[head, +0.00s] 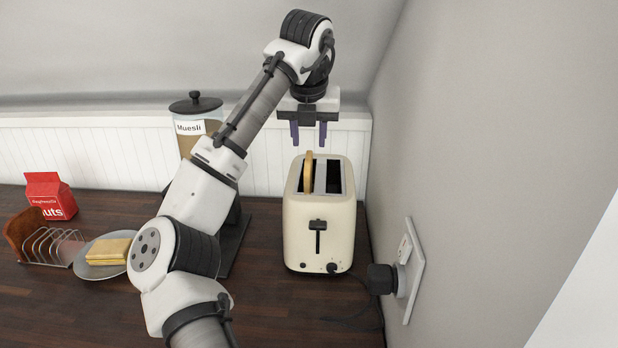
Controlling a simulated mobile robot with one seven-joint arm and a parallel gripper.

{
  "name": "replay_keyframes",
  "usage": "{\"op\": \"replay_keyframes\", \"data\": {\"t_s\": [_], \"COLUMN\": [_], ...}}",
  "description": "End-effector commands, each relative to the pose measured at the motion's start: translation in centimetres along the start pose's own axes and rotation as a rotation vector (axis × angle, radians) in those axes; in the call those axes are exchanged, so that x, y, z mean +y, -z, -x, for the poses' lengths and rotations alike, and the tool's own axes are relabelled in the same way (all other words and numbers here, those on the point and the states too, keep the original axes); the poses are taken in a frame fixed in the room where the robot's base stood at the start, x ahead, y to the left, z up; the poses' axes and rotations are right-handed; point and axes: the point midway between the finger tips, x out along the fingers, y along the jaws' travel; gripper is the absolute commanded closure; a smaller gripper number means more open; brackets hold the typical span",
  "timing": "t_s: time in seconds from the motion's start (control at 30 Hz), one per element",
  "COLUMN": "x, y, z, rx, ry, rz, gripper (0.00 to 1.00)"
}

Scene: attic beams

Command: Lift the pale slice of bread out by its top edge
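A slice of bread (308,172) stands upright in the left slot of the cream toaster (302,220), with its top edge sticking out. The toaster's right slot (334,178) looks dark and empty. My gripper (308,142) hangs above the back of the toaster, fingers pointing down and apart, with nothing seen between them. The bread's top shows just below the fingers in the picture; I cannot tell the exact gap. The lower part of the slice is hidden inside the toaster.
A wall with a socket and plug (384,279) stands close on the right. A muesli jar (190,143) is behind my arm.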

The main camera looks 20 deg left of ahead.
Motion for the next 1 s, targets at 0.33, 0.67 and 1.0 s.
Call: {"op": "replay_keyframes", "data": {"t_s": [0.33,0.67,1.0], "x": [0.2,0.1,0.1], "y": [0.4,0.6,0.6], "z": [-3.4,-6.0,-6.0], "rx": [0.001,-0.001,-0.001], "ry": [-0.002,0.000,0.000], "rz": [0.001,0.000,0.000], "gripper": [0.63,0.63,0.90]}}
